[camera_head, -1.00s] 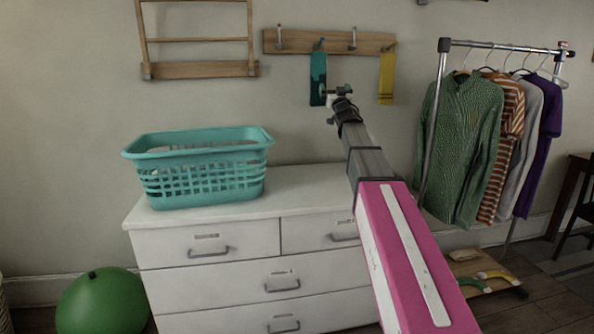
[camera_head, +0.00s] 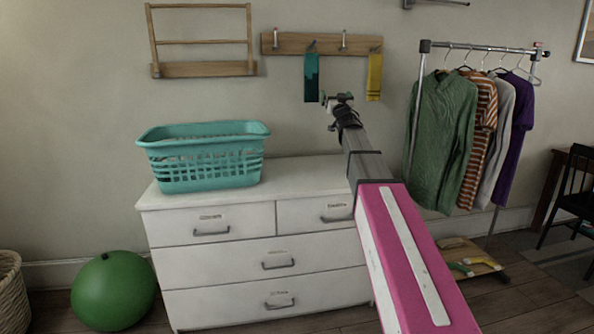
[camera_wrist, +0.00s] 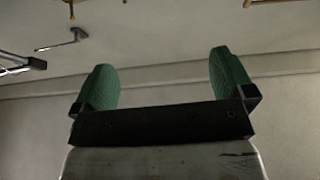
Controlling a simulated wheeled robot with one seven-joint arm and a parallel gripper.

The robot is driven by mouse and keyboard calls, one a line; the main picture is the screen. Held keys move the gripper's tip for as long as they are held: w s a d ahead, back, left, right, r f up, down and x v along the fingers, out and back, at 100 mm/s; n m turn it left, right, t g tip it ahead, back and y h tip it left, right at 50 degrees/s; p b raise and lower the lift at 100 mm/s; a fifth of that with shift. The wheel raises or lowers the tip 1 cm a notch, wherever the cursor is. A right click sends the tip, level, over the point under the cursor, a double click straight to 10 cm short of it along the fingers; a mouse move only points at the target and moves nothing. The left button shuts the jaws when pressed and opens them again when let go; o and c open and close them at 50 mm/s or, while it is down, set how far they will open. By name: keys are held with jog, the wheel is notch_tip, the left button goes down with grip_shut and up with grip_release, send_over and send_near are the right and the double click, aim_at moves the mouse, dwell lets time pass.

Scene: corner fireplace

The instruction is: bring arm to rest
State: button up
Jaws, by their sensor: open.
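My gripper (camera_head: 338,98) is at the far end of my raised, extended arm, in front of the wall in the head view. It appears just below the wooden hook rail and between the hanging teal strip and yellow strip. In the wrist view my gripper (camera_wrist: 163,85) shows two green finger pads set wide apart, with nothing between them. The gripper is open and empty. I cannot tell its exact distance from the wall.
A white dresser (camera_head: 262,225) holds a teal laundry basket (camera_head: 208,170). A hook rail (camera_head: 320,43) bears a teal strip (camera_head: 311,78) and yellow strip (camera_head: 374,78). A clothes rack (camera_head: 480,46) stands right; a green ball (camera_head: 113,291) lies left.

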jog(key=s+d+f+m+g+h, duration=0.15)
jog(key=s+f+g, duration=0.25)
jog(key=f, duration=0.9)
jog(key=s+d+f+g+h, duration=0.2)
jog(key=s+f+g, duration=0.15)
jog(key=f, duration=0.95)
jog(key=s+d+f+m+g+h, duration=0.1)
jog(key=s+f+g, duration=0.25)
jog(key=f, duration=0.95)
jog(key=s+f+g, duration=0.6)
jog(key=s+f, duration=0.5)
jog(key=s, duration=0.3)
jog(key=s+a+f+g, duration=0.1)
jog(key=s+f+g, duration=0.5)
jog(key=s+f, duration=0.5)
jog(key=s+n+y, duration=0.1)
jog(key=s, duration=0.2)
jog(key=shift+s+f, duration=0.25)
jog(key=shift+s, duration=0.1)
